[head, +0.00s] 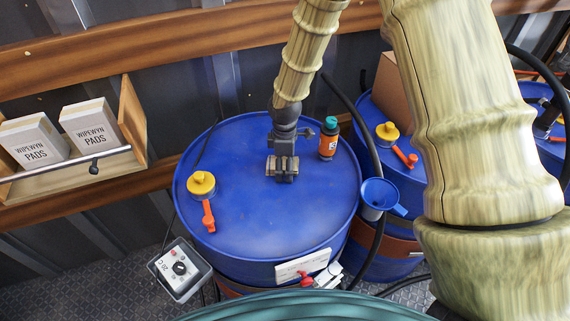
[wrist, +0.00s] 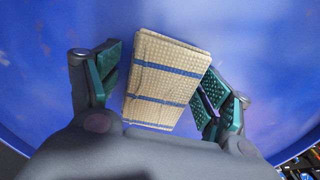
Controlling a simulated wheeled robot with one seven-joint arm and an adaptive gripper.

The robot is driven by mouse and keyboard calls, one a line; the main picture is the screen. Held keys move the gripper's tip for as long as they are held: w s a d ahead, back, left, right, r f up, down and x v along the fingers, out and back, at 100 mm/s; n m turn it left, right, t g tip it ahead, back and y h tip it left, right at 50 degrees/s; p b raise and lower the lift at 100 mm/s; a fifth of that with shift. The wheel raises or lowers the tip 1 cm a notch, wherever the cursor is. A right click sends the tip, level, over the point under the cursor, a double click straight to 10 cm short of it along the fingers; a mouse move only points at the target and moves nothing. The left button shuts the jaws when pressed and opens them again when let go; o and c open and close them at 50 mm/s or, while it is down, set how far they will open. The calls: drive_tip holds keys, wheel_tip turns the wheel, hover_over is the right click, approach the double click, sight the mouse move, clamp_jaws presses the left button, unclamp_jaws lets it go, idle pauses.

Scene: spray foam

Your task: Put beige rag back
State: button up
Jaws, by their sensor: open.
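The beige rag (wrist: 165,80) is a folded, woven cloth with blue stripes. In the wrist view it lies against the blue drum lid, between my two green-padded fingers. In the head view my gripper (head: 284,162) is low over the middle of the blue drum (head: 290,225) and mostly covers the rag. My gripper (wrist: 160,82) is open around the rag. A gap shows at the left pad; the right pad is close to the rag's edge, and I cannot tell whether it touches.
On the drum lid stand an orange bottle with a green cap (head: 328,138) and a yellow cap (head: 201,184) with an orange lever. A blue funnel (head: 379,195) is at the drum's right. A wooden shelf (head: 134,118) at left holds two boxes of pads (head: 91,127). The lid's front is clear.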

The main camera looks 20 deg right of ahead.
wheel_tip(320, 180, up, 13)
drive_tip(key=b, duration=0.3)
drive_tip(key=shift+f, duration=0.15)
idle(0.6)
idle(2.0)
